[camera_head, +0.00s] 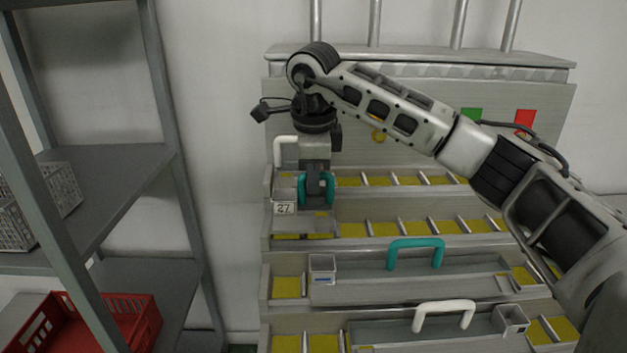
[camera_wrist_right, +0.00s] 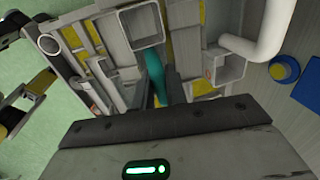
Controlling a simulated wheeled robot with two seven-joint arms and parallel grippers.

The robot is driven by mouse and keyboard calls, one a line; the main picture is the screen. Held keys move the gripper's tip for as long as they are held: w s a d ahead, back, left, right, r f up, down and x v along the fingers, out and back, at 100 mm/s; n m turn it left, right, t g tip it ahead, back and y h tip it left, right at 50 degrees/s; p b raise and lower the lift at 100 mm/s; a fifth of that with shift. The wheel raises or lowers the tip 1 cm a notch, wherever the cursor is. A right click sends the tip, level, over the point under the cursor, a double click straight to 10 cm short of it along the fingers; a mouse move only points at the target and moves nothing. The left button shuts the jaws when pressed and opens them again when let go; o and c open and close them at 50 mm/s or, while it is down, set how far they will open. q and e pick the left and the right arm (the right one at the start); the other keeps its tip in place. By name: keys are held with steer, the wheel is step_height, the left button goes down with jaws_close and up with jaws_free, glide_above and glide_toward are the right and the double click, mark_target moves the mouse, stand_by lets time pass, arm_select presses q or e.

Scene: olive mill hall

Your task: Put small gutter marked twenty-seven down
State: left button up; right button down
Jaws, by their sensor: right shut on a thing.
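The small gutter marked 27 (camera_head: 284,208) is a short grey piece with a white number plate, at the left end of the stepped rack (camera_head: 400,228). My right gripper (camera_head: 315,182) comes down from above and is shut on its teal handle, which also shows in the right wrist view (camera_wrist_right: 155,72). The gutter is at the upper tiers; I cannot tell whether it rests on the rack or hangs just above it. My gripper hides part of it. My left gripper is not in view.
A longer gutter with a teal handle (camera_head: 415,252) and one with a white handle (camera_head: 443,315) lie on lower tiers. A white handle (camera_head: 285,150) stands close behind my right gripper. Grey shelving (camera_head: 110,170) at left holds a grey basket (camera_head: 62,190) and a red crate (camera_head: 130,318).

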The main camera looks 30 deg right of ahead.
mark_target(314, 215)
steer(key=shift+f, duration=0.6)
steer(key=shift+f+b, duration=0.35)
steer(key=shift+f, duration=0.3)
steer(key=c, duration=1.7)
jaws_free()
step_height(314, 215, up, 13)
steer(key=s, duration=0.2)
steer(key=shift+a+p, duration=0.45)
